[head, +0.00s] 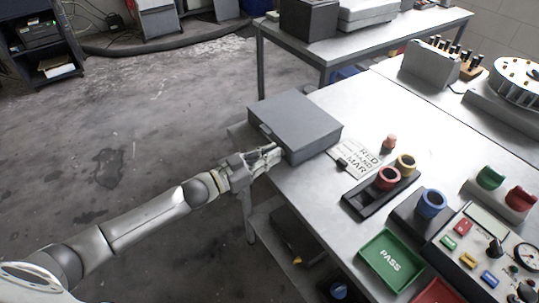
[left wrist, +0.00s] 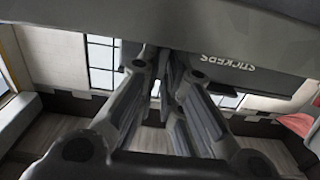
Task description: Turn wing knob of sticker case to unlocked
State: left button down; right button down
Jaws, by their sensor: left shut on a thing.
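The sticker case (head: 297,118) is a closed grey box at the left edge of the table. In the left wrist view its grey face (left wrist: 275,78) carries upside-down "STICKERS" lettering. My left gripper (head: 274,156) is at the front side of the case, just below its lid. In the left wrist view the fingers (left wrist: 165,68) come together against the case. They are shut on what appears to be the wing knob, which the fingertips mostly hide. I cannot tell the knob's angle. My right gripper is not in view.
A printed card (head: 352,160) lies right of the case. Open floor lies left of the table.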

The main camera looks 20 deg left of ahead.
pick_arm(q)
jog(key=m, duration=0.3)
jog(key=shift+s+d+m, duration=0.1)
jog(key=shift+d+m, duration=0.05)
jog(key=shift+m, duration=0.25)
jog(key=m, duration=0.4)
jog(key=shift+s+d+f+m, duration=0.1)
jog(key=shift+f+m, duration=0.05)
jog(key=shift+m, duration=0.15)
jog(key=m+b, duration=0.1)
jog(key=m, duration=0.3)
jog(key=shift+f, duration=0.2)
jog(key=m+b, duration=0.1)
jog(key=m, duration=0.4)
jog(key=shift+s+d+f+b, duration=0.1)
jog(key=shift+f+b, duration=0.05)
jog(key=shift+b, duration=0.15)
jog(key=shift+m, duration=0.3)
jog(key=c, duration=1.6)
grip_release()
jog(key=shift+s, duration=0.1)
